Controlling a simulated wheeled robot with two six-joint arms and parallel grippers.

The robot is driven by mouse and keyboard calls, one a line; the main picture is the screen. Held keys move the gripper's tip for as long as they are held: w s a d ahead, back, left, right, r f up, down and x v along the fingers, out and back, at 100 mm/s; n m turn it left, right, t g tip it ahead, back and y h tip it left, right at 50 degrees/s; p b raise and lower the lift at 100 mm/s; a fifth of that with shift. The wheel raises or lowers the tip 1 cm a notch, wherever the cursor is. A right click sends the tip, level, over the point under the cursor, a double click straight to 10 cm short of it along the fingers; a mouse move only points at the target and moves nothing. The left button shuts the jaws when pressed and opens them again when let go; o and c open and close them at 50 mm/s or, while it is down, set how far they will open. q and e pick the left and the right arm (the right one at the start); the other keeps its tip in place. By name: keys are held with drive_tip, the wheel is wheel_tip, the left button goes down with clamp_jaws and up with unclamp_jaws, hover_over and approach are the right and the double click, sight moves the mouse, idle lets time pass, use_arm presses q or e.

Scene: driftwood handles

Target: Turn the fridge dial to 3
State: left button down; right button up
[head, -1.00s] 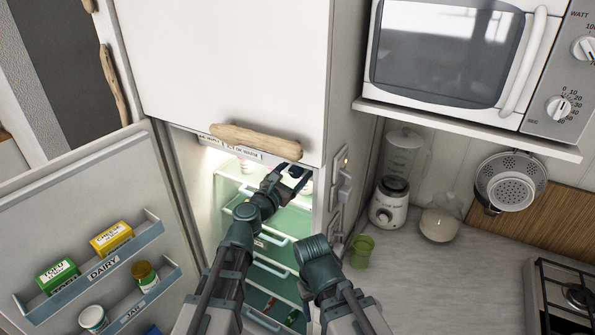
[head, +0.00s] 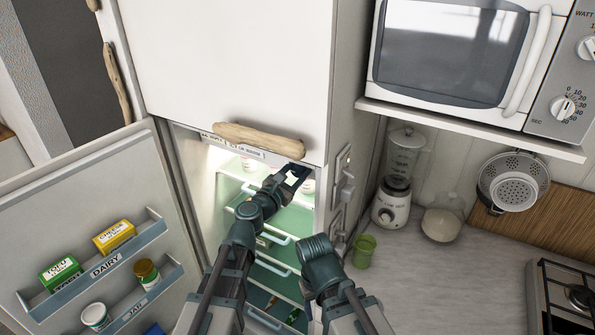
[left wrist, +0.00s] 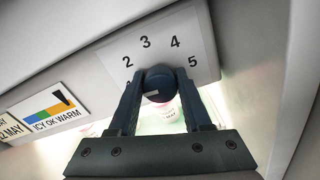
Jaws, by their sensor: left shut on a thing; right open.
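The fridge dial (left wrist: 158,83) is a dark blue round knob on a pale plate (left wrist: 203,60) with the numbers 2, 3, 4 and 5 around it. My left gripper (left wrist: 157,92) is shut on it, one finger on each side. The dial's pointer cannot be made out, so its setting is unclear. In the head view my left gripper (head: 297,174) reaches under the top edge of the open fridge compartment, and the dial is hidden there. My right arm shows low in the head view, but its fingers do not.
The open fridge door (head: 85,200) stands at the left with jars and boxes on its racks. A driftwood handle (head: 258,140) sits just above my left gripper. Lit shelves (head: 268,218) lie below. A green cup (head: 364,250) and blender (head: 396,185) stand on the right counter.

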use_arm(q)
drive_tip(key=m, duration=0.8)
drive_tip(key=shift+s+d+f+m, duration=0.1)
drive_tip(key=shift+f+m, duration=0.05)
drive_tip(key=shift+m, duration=0.25)
drive_tip(key=m, duration=0.4)
drive_tip(key=shift+f, duration=0.1)
drive_tip(key=shift+m, duration=2)
drive_tip(key=shift+s+b, duration=0.1)
drive_tip(key=shift+b, duration=0.2)
drive_tip(key=shift+c, duration=1.7)
unclamp_jaws()
